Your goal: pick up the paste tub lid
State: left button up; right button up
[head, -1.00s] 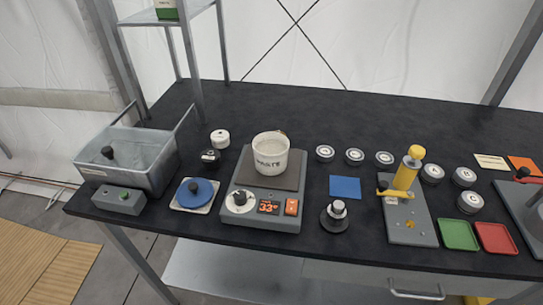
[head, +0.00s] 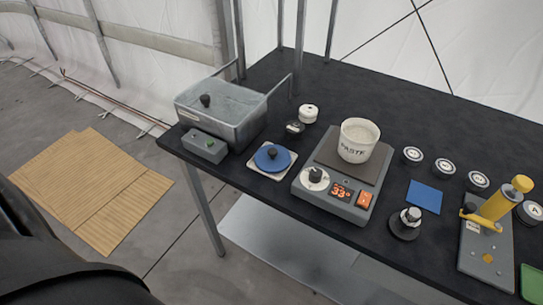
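A round blue lid (head: 282,161) with a dark knob on top lies flat on a pale square pad (head: 258,170) near the front edge of the table. It looks like the paste tub lid. The white tub (head: 358,141) marked PASTE stands upright and open on the grey hot plate unit (head: 334,196), to the right of the lid. Neither gripper shows in the head view. A dark part at the lower left looks like part of my own body.
A grey metal basin (head: 236,132) and a small grey box (head: 205,148) stand left of the lid. A white-topped jar (head: 307,113) and a black knobbed piece (head: 294,128) sit behind it. A dark weight-like piece (head: 405,226) and a blue square (head: 424,197) lie right of the hot plate.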

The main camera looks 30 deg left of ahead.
aim_at(269, 158)
jog(key=j+z, duration=0.3)
jog(key=j, duration=0.2)
jog(key=j+z, duration=0.3)
jog(key=j, duration=0.2)
jog(key=k+j+z, duration=0.15)
jog(key=j+z, duration=0.15)
jog(key=j, duration=0.15)
jog(key=k+j+z, duration=0.15)
jog(key=j+z, duration=0.15)
jog(key=j, duration=0.2)
